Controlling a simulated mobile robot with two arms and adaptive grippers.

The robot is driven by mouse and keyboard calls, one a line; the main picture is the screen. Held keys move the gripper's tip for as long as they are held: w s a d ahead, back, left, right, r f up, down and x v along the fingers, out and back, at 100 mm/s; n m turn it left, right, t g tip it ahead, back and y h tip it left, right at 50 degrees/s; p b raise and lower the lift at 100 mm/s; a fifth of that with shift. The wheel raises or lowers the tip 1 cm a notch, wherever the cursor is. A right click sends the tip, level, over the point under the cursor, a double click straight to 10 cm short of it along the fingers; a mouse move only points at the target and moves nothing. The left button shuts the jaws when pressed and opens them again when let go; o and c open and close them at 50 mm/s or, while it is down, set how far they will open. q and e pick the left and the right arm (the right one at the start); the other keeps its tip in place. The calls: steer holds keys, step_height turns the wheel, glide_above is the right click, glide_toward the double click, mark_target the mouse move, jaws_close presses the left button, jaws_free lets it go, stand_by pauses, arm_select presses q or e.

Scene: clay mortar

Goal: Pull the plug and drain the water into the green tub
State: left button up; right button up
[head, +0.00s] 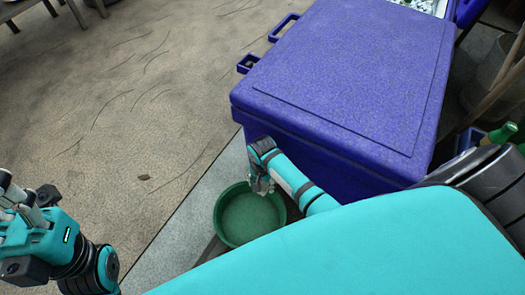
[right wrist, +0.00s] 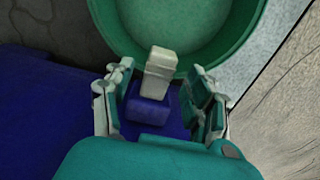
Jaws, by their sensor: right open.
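The blue-purple cooler (head: 345,75) stands with its lid shut. The green tub (head: 249,217) is on the floor below its front; it also shows at the top of the right wrist view (right wrist: 105,25). I cannot tell whether water is in it. A pale grey plug (right wrist: 160,70) sits at the end of a blue drain block (right wrist: 148,110) on the cooler, over the tub's rim in the picture. My right gripper (right wrist: 157,105) is open, a finger on each side of the block and plug, gaps visible. It shows in the head view (head: 262,184) above the tub. My left gripper (head: 18,200) is at the left, its opening unclear.
Green bottles (head: 500,134) and a woven basket (head: 495,90) stand right of the cooler. A pale slab (head: 185,215) lies beside the tub. The brown ground (head: 130,95) at the left is mostly clear. Bench legs show at the top left.

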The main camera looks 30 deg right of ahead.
mark_target(263, 187)
steer(key=shift+f+b, duration=0.7)
steer(key=shift+f, duration=1.05)
jaws_close()
